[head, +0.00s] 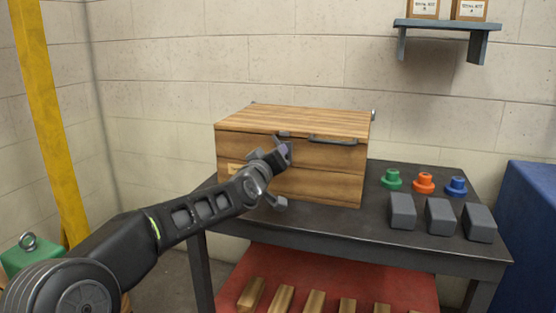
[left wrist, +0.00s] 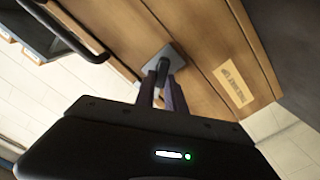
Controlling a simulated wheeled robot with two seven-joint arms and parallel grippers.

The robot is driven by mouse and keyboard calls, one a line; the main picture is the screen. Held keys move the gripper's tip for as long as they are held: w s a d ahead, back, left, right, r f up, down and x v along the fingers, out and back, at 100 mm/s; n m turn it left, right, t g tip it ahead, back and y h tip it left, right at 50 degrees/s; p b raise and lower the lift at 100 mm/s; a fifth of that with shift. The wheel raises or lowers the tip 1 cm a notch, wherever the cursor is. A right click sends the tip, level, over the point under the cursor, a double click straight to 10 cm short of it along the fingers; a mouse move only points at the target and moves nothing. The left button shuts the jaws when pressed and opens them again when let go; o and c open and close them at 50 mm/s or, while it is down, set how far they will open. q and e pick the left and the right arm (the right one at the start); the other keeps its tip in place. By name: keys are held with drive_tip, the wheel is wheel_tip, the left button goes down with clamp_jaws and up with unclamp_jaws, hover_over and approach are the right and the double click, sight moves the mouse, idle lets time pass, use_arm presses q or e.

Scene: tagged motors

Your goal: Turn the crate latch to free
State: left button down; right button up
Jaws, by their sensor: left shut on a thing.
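A closed wooden crate (head: 335,183) stands on the dark workbench, and its front also fills much of the left wrist view (left wrist: 205,98). The latch (left wrist: 158,65) is a grey plate with a dark knob on the crate's front face. My left gripper (head: 284,152) is at the crate's front in the head view. In the left wrist view its two fingers (left wrist: 164,80) are shut on the latch knob. In the head view the gripper hides most of the latch, so its exact angle is hard to tell. My right gripper is in neither view.
A dark handle (head: 333,140) sits on the crate's upper front edge. Green (head: 392,180), orange (head: 424,183) and blue (head: 456,186) flanged parts and several grey blocks (head: 440,217) stand on the bench's right side. A red lower shelf (head: 300,262) holds several wooden bars.

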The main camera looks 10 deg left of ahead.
use_arm(q)
drive_tip(key=shift+a+f+n+b, duration=0.15)
drive_tip(key=shift+n+b, duration=0.6)
drive_tip(key=shift+n, duration=1.15)
drive_tip(key=shift+f+n+b, duration=0.2)
drive_tip(key=shift+n+b, duration=0.5)
drive_tip(key=shift+n, duration=1.2)
drive_tip(key=shift+a+f+n+b, duration=0.15)
drive_tip(key=shift+n+b, duration=0.6)
drive_tip(key=shift+n, duration=1.15)
drive_tip(key=c, duration=1.4)
unclamp_jaws()
